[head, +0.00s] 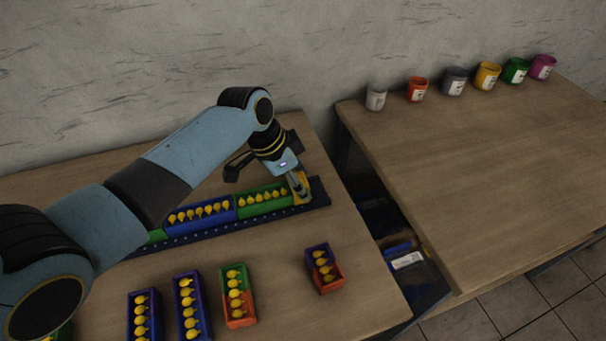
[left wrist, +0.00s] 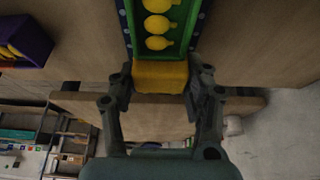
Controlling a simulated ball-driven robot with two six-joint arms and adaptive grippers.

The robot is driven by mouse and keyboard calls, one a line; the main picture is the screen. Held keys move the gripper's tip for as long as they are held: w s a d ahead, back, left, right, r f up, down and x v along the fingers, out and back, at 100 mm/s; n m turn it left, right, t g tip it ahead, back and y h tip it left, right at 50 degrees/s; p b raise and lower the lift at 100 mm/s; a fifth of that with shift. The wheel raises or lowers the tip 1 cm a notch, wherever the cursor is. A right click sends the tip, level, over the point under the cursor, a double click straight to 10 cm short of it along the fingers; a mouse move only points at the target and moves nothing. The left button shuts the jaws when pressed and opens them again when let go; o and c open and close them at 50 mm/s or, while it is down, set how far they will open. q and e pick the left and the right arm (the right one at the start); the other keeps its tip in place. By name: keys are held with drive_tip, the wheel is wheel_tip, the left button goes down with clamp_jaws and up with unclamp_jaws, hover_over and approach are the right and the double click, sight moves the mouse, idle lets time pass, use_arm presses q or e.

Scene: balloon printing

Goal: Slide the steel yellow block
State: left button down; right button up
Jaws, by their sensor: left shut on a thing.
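The yellow block (head: 301,183) stands at the right end of the dark blue rail (head: 318,192), against the green tray (head: 263,211). In the left wrist view the yellow block (left wrist: 160,75) sits between the two fingers of my left gripper (left wrist: 160,95), right behind the end of the green tray (left wrist: 187,50). My left gripper (head: 299,190) reaches down from above and is shut on the block. The gripper partly hides the block in the head view. My right gripper is in neither view.
A blue tray (head: 208,228) of yellow balloons lies left of the green one on the rail. Paint cups (head: 416,97) line the back of the right table (head: 480,170). A gap separates the tables.

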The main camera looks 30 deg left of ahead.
use_arm(q)
drive_tip(key=c, duration=0.6)
unclamp_jaws()
drive_tip(key=shift+w+d, duration=0.2)
drive_tip(key=shift+o, duration=0.2)
drive_tip(key=shift+a, duration=0.1)
drive_tip(key=v, duration=1.2)
